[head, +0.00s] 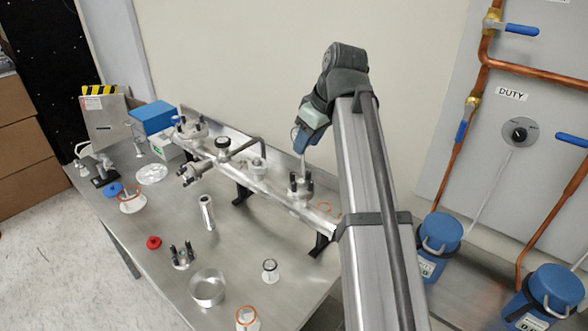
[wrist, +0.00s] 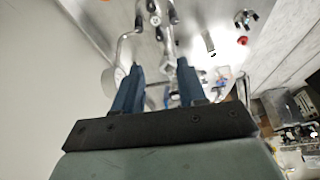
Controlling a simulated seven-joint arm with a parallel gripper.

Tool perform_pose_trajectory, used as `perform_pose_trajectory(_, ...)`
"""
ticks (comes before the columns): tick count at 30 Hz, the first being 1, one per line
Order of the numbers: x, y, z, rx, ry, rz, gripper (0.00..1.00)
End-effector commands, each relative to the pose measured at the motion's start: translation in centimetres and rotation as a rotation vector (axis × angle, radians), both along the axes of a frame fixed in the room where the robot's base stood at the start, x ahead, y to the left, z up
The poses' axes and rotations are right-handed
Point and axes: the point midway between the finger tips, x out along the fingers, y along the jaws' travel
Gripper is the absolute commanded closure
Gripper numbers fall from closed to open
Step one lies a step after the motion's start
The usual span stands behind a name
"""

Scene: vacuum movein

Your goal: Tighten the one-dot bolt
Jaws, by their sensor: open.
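A steel vacuum pipe (head: 255,183) lies across the table on black supports. A flange with dark upright bolts (head: 300,186) stands near its right end, and another bolted flange (head: 190,128) stands at its left end. The dots on the bolts are too small to read, so I cannot tell which is the one-dot bolt. My gripper (head: 303,150) points down just above the right flange; I cannot tell whether it touches anything. In the wrist view my gripper (wrist: 160,68) has its two blue fingers apart, with nothing clearly held between them.
A bent tube (head: 243,148) and a side valve (head: 195,172) rise from the pipe. Loose fittings, a steel ring (head: 207,288), a small bolted flange (head: 182,257) and a red cap (head: 153,242) lie in front. A wall panel (head: 510,120) with copper pipes stands right.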

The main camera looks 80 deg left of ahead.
Motion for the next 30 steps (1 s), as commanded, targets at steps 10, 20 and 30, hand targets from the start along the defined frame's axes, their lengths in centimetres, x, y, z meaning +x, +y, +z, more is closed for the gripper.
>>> perform_pose_trajectory(10,-1.6,1.7,-5.9,-0.003,0.001,-0.001,0.59)
perform_pose_trajectory(20,-2.7,2.9,-9.7,-0.001,0.000,-0.002,0.59)
perform_pose_trajectory(30,-3.0,3.2,-10.6,-0.001,0.001,-0.002,0.59)
